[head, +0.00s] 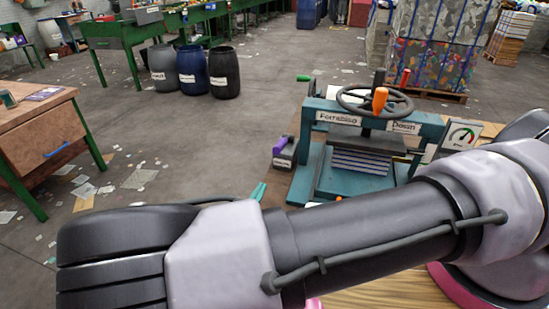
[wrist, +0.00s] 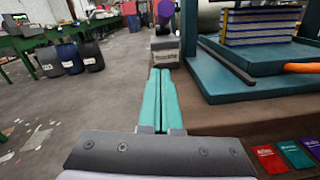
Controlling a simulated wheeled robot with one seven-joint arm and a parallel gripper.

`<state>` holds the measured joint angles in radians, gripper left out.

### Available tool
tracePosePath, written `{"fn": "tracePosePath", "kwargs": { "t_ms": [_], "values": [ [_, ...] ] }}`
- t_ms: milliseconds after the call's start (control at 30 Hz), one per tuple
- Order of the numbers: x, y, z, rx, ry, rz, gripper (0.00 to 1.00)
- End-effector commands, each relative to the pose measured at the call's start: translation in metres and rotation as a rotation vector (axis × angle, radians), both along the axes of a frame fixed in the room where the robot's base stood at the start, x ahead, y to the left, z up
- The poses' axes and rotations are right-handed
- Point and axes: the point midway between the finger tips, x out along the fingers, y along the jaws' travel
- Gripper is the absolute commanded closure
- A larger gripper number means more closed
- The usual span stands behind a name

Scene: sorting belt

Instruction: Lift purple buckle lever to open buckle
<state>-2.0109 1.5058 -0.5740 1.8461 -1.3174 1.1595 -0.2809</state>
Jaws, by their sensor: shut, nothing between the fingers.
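The purple buckle lever (head: 280,146) sits on a small dark, labelled buckle block (head: 287,157) at the left end of the press bench. In the wrist view the purple lever (wrist: 165,9) shows at the top edge, partly cut off, above the block's pale label (wrist: 166,55). My gripper (wrist: 161,74) has teal fingers, shut together and empty. They point at the block from the near side, and a gap appears to remain between the tips and it. In the head view my arm hides most of the gripper; only a teal bit (head: 258,192) shows.
A teal press (head: 410,125) with a handwheel (head: 376,100) stands right of the block. Its base (wrist: 228,80) rises close to the right of my fingers. Small coloured cards (wrist: 270,158) lie on the bench at lower right. Open floor lies left.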

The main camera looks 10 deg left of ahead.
Motion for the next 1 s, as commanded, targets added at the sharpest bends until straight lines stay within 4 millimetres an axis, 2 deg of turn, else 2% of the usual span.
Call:
{"fn": "tracePosePath", "kwargs": {
  "t_ms": [167, 267, 367, 700, 833, 1000],
  "values": [
    [0.003, -0.001, 0.0, 0.001, 0.0, -0.002, 1.0],
    [0.012, -0.003, 0.001, 0.001, -0.002, -0.003, 1.0],
    [0.028, -0.007, 0.0, 0.001, -0.001, -0.005, 1.0],
    [0.099, -0.02, 0.0, 0.0, -0.001, -0.004, 1.0],
    [0.102, -0.023, 0.02, 0.003, 0.0, -0.003, 1.0],
    [0.106, -0.027, 0.035, 0.002, 0.0, -0.002, 1.0]
  ]
}}
